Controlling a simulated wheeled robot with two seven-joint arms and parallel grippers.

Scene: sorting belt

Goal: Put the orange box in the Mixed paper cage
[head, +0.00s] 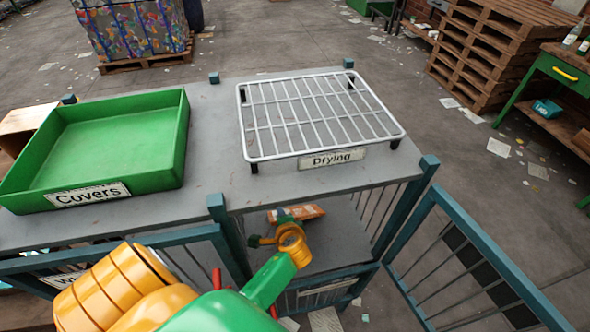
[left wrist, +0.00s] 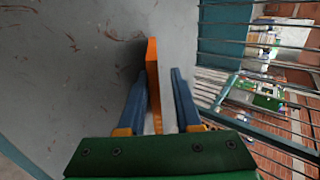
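The orange box (head: 304,212) lies on the grey floor of the open-fronted cage (head: 345,235) under the table, partly hidden by my left gripper. My left gripper (head: 284,216) reaches into this cage from the front. In the left wrist view the box (left wrist: 153,70) shows as a narrow orange slab, with its near end between the two blue fingers (left wrist: 160,110). The fingers stand apart, with a visible gap on the right side of the box. The cage's front label (head: 326,287) is too small to read. My right gripper is not in view.
Above the cage the tabletop holds a green Covers tray (head: 183,140) and a white Drying rack (head: 318,112). Teal posts and bars (head: 402,215) bound the cage. A barred gate (head: 475,255) stands at right. Pallets (head: 490,50) are stacked beyond.

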